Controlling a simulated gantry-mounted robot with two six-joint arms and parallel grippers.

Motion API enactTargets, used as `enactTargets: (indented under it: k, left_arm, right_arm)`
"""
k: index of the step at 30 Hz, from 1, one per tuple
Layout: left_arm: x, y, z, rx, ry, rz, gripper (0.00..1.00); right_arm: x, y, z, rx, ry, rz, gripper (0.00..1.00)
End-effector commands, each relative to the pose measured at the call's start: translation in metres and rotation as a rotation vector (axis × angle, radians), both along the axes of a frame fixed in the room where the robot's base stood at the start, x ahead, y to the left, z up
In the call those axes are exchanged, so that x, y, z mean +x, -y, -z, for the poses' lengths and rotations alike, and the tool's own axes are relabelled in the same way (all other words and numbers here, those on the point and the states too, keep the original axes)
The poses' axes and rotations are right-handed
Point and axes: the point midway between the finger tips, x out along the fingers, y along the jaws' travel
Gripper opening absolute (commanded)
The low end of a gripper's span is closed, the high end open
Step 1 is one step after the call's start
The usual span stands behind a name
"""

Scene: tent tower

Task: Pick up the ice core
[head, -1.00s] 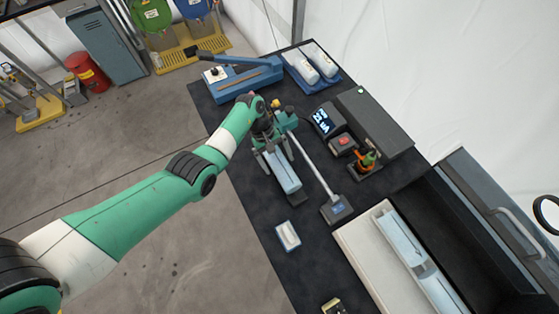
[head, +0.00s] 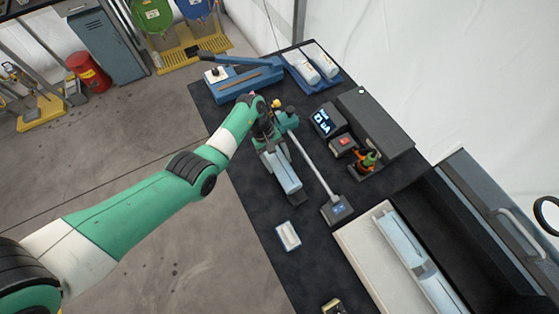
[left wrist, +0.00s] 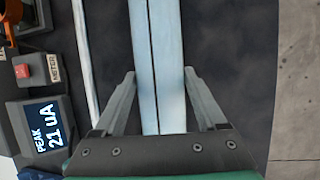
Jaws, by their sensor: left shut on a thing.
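The ice core (head: 287,178) is a pale blue bar lying lengthwise on the dark bench mat (head: 258,212). In the left wrist view the core (left wrist: 157,60) runs up the middle, with a thin dark line along it. My left gripper (head: 274,152) reaches over the far end of the core, and its fingers (left wrist: 160,95) are shut on it, one on each side. The core still looks low, at the mat; I cannot tell whether there is a gap beneath it. My right gripper is not in view.
A long metal rod with a dark foot (head: 338,209) lies just right of the core. A meter (head: 322,118) and red-button box (head: 343,145) stand beyond. Another pale bar lies in an open case (head: 398,238).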

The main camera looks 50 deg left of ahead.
Motion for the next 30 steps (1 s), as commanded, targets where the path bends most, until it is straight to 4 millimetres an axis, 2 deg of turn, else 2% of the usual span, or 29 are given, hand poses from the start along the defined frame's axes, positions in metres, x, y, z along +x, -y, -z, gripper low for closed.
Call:
enactTargets:
  k: [8,12,16,21,25,30]
  left_arm:
    - [0.001,0.000,-0.013,0.000,0.003,0.000,0.00]
    - [0.001,0.000,-0.040,0.001,0.005,0.001,0.00]
    - [-0.019,0.004,-0.062,0.000,0.004,0.001,0.00]
    - [-0.049,0.010,-0.096,0.000,0.004,0.001,0.00]
    - [-0.084,0.017,-0.119,-0.002,-0.005,-0.002,0.00]
    - [-0.115,0.023,-0.129,-0.002,-0.003,-0.002,0.00]
  right_arm:
    - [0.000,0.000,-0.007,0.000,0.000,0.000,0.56]
    - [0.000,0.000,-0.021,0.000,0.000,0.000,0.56]
    - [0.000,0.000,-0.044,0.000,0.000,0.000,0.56]
    - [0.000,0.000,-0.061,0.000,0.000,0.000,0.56]
    - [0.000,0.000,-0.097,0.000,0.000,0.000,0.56]
    - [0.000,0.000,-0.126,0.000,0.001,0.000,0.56]
